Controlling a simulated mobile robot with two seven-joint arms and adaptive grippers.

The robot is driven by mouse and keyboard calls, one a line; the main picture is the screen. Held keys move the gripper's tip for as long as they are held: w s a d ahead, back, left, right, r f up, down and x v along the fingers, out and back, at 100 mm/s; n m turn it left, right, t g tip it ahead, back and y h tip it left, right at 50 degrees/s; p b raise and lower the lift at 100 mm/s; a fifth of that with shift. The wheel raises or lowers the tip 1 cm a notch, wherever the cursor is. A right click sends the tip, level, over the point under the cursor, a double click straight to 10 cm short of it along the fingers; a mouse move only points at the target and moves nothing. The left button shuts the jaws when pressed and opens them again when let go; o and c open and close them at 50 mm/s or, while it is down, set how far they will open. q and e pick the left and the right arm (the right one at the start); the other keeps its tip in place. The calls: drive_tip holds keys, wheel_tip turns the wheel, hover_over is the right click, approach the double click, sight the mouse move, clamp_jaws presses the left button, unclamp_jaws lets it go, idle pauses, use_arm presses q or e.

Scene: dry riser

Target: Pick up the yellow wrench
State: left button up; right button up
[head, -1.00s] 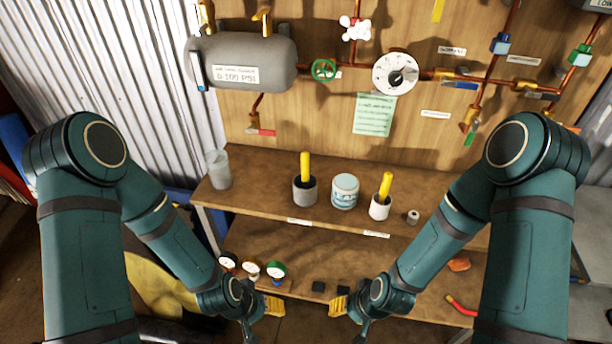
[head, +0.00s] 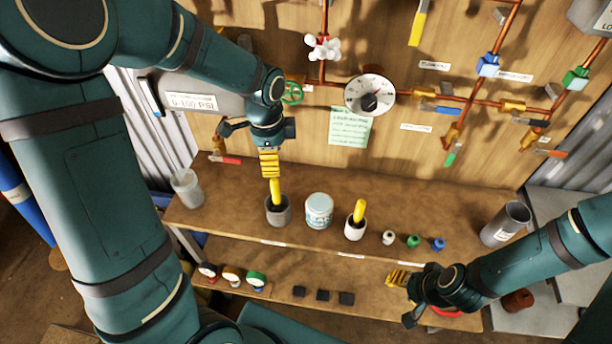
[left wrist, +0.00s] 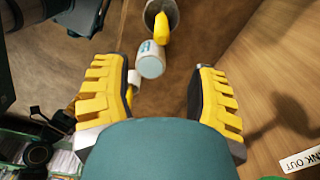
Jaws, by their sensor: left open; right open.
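A yellow handle (head: 277,194) stands upright in a dark grey cup (head: 279,214) on the upper shelf. A second yellow handle (head: 360,208) stands in a white cup (head: 354,230) to its right. I cannot tell from their shapes which is the wrench, as their lower ends are hidden in the cups. My right gripper (head: 397,279) is open and empty, low at the right.
A white and blue jar (head: 319,211) stands between the cups. A translucent cup (head: 187,188) is at the shelf's left end, a grey canister (head: 506,224) at its right. Gauges (head: 232,276) and dark blocks (head: 322,295) sit on the lower shelf. Pipes and a dial (head: 370,95) line the wall.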

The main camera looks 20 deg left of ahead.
sight(275, 189)
use_arm(q)
drive_tip(key=shift+w+a+r+m, duration=0.15)
drive_tip(key=shift+w+r+m, duration=0.15)
drive_tip(key=shift+r, duration=0.3)
drive_tip(key=f, duration=1.3)
drive_tip(key=shift+s+f, duration=0.3)
drive_tip(key=shift+f, duration=0.05)
clamp_jaws()
